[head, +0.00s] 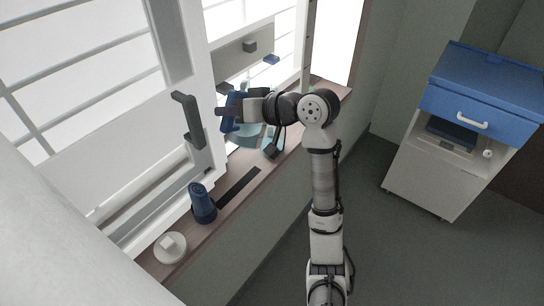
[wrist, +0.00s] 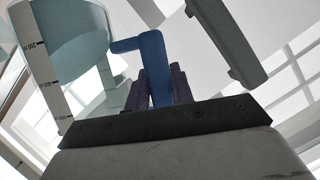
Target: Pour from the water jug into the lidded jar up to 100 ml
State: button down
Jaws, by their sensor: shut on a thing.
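My gripper (head: 232,111) is shut on a blue handle (wrist: 152,62) between its dark purple fingers. The handle appears to belong to the water jug, a pale blue-green see-through vessel (wrist: 75,45) with a white scale strip, at the upper left of the wrist view. The jug also seems to show in the head view (head: 243,138), partly hidden by my gripper and wrist. Its water level and exact tilt cannot be told. I cannot clearly make out the lidded jar; my arm may hide it. A round white lid-like piece with a raised knob (head: 170,247) lies on the sill.
The window frame with a dark handle (head: 187,118) is close left of my gripper. A blue-topped cabinet (head: 470,120) stands at right, with clear floor between.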

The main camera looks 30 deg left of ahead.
aim_at(237, 132)
jog(key=shift+s+f+n, duration=0.1)
jog(key=shift+f+n, duration=0.2)
jog(key=shift+r, duration=0.15)
jog(key=f+b, duration=0.1)
jog(key=b, duration=0.1)
jog(key=f+n+t+b, duration=0.1)
jog(key=f+n+b, duration=0.1)
jog(key=f+b, duration=0.1)
jog(key=shift+w+t+b, duration=0.3)
jog(key=shift+w+b, duration=0.05)
jog(key=shift+w+f+n+t+b, duration=0.15)
jog(key=shift+n+t+b, duration=0.15)
jog(key=shift+b, duration=0.2)
jog(key=shift+r, duration=0.3)
